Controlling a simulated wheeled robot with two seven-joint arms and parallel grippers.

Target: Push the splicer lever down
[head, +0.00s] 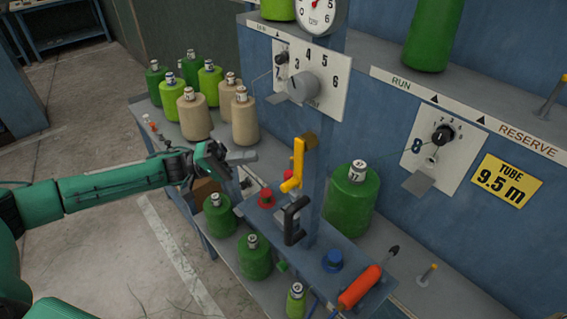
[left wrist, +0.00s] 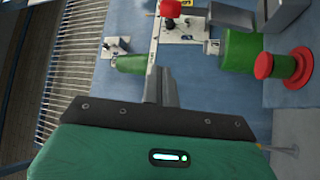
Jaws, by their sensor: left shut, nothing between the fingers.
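A yellow lever (head: 297,162) stands upright at the blue post above the splicer bench, with a black handle (head: 294,220) below it. The lever looks raised. I cannot tell it in the left wrist view. My left gripper (head: 242,157) is shut and empty, left of the yellow lever and apart from it, with its fingers pointing right. Its fingers also show in the left wrist view (left wrist: 163,88). My right gripper is not in view.
A red knob (head: 265,198), a blue knob (head: 333,260) and a red-handled tool (head: 360,287) are on the bench (head: 310,262). A large green cone (head: 352,200) stands right of the post. Tan cones (head: 194,115) and green cones stand behind my gripper.

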